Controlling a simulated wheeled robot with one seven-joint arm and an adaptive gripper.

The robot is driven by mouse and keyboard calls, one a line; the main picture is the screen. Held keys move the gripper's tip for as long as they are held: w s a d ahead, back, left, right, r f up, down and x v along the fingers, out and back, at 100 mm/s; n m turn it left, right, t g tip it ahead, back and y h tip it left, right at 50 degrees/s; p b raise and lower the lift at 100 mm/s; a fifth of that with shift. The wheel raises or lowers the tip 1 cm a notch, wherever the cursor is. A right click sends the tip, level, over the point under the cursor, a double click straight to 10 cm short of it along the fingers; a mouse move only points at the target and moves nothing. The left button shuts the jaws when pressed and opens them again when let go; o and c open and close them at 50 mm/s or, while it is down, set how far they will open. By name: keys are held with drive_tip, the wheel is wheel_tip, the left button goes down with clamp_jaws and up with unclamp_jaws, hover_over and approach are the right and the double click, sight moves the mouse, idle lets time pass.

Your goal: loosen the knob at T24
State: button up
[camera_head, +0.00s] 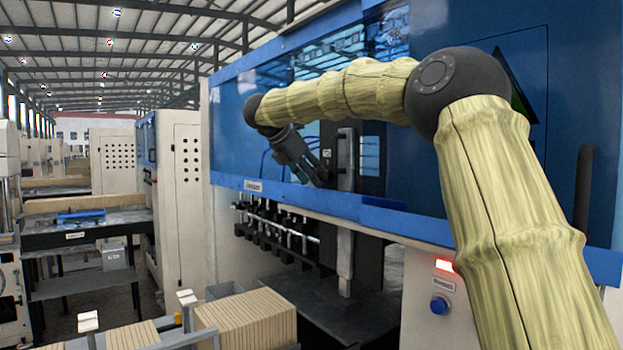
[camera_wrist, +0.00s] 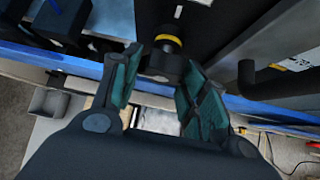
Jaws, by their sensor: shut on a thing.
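My gripper (camera_wrist: 168,78) reaches into the opening of the blue machine. In the wrist view its two teal-padded fingers are closed around a dark knob (camera_wrist: 164,64) with a yellow ring at its base. The knob sits on a dark block with a short white mark above it. In the head view my gripper (camera_head: 318,178) is beside a dark vertical part in the machine, and the knob cannot be made out there. No T24 label is readable in either view.
The blue machine front (camera_head: 232,130) has a blue lower rail (camera_head: 375,213) just below my gripper. A row of dark clamps (camera_head: 275,235) hangs under it. A dark bar (camera_wrist: 268,82) sticks out at the right in the wrist view. Stacked brown boards (camera_head: 248,318) stand in front.

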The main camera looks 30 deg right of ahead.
drive_tip(key=shift+f+n+g, duration=0.25)
drive_tip(key=shift+n+g, duration=0.25)
drive_tip(key=shift+g, duration=0.4)
drive_tip(key=o, duration=1)
drive_tip(key=shift+w, duration=0.1)
drive_tip(key=shift+o, duration=0.2)
drive_tip(key=shift+r, duration=0.15)
drive_tip(key=v, duration=1.1)
drive_tip(key=shift+a, duration=0.4)
drive_tip(key=shift+w+r, duration=0.1)
drive_tip(key=shift+r, duration=0.05)
